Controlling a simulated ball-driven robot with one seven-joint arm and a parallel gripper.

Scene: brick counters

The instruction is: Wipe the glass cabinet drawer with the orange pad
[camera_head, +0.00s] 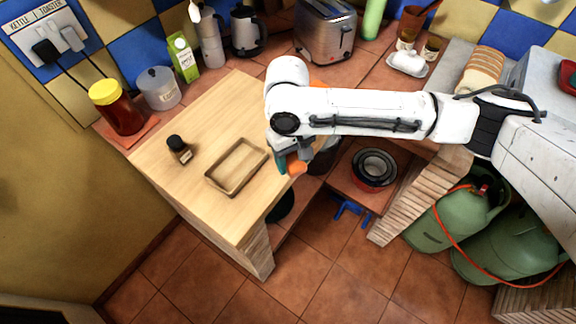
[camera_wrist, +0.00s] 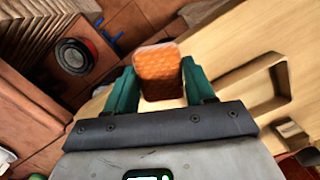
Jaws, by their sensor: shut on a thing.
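My gripper (camera_head: 288,162) is at the right edge of the light wooden counter, pointing down. Its teal fingers are shut on an orange pad (camera_head: 297,167). In the wrist view the pad (camera_wrist: 160,70) sits between the two fingers (camera_wrist: 160,82), its textured orange face showing. Part of the pad is hidden by the gripper in the head view. I cannot make out a glass cabinet drawer in either view.
A black-and-red pot (camera_head: 373,168) sits on the lower shelf at right.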

